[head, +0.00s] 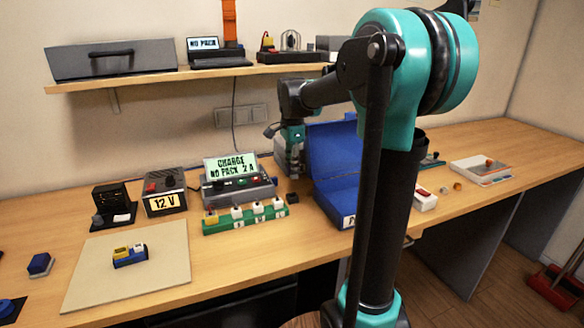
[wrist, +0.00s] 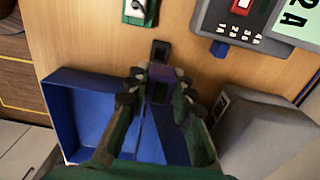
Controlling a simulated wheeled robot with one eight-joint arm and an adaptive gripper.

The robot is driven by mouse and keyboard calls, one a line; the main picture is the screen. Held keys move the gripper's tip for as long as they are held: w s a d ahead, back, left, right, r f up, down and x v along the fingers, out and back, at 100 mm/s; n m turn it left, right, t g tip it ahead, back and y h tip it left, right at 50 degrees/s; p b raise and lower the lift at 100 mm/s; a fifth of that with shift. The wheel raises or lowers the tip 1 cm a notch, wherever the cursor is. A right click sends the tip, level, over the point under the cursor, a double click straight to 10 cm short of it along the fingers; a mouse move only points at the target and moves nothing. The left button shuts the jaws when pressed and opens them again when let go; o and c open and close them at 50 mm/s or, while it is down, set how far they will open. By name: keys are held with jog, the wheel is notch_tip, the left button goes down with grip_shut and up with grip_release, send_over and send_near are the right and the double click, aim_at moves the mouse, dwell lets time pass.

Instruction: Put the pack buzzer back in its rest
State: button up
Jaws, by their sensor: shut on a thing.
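My gripper (head: 292,165) points down just left of the open blue case (head: 335,185), behind the green strip. In the wrist view my gripper (wrist: 158,80) is shut on a small dark block with a purplish top, which I take to be the pack buzzer (wrist: 159,72). The fingers hide its sides. A small black piece (wrist: 160,50) lies just beyond it; it shows on the desk in the head view (head: 292,198). I cannot tell whether this is the rest or whether the held block touches anything.
The blue case (wrist: 85,90) is close beside my fingers. A charger (head: 238,190) and a green strip (head: 245,222) with white switches stand left of my gripper. A 12 V supply (head: 163,203) and a beige mat (head: 130,280) are farther left. A shelf (head: 190,77) hangs above.

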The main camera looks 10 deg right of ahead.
jog(key=shift+f, duration=2.9)
jog(key=shift+f, duration=0.95)
jog(key=o, duration=1.1)
notch_tip(320, 180, up, 12)
jog(key=shift+s, duration=0.1)
